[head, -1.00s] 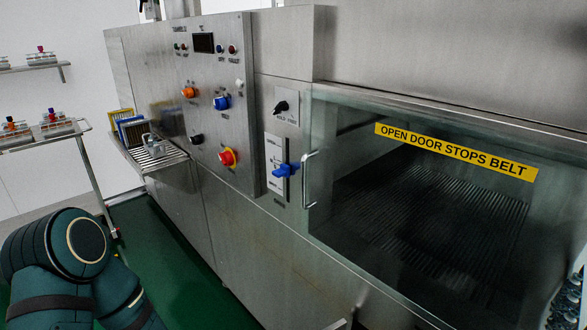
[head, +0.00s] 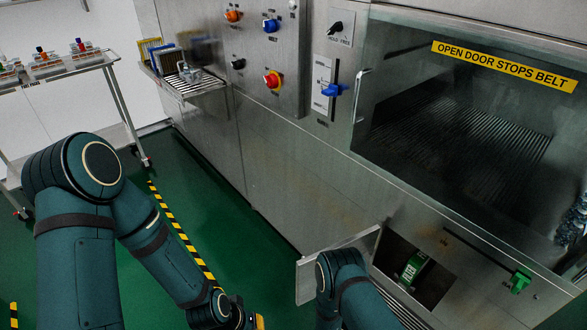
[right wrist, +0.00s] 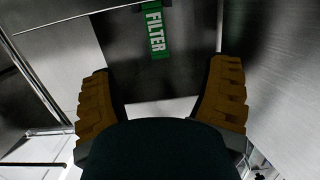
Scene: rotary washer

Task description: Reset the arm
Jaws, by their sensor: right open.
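My right arm (head: 345,285) comes up from the bottom of the head view, in front of an open flap low on the washer; its gripper is hidden there. In the right wrist view my right gripper (right wrist: 163,78) is open, its orange-brown fingers wide apart with nothing between them. A green block marked FILTER (right wrist: 155,28) is ahead of the fingertips, apart from them. It also shows inside the low opening in the head view (head: 412,268). My left arm (head: 85,225) is bent at the left; its hand (head: 235,314) is cut by the bottom edge and its fingers are unclear.
The open metal flap (head: 312,270) stands beside my right arm. The glass door (head: 460,120) above appears shut. A green handle (head: 520,281) is at the right. A rack shelf (head: 195,87) juts out at the left. Green floor (head: 190,175) with hazard tape is clear between arms and washer.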

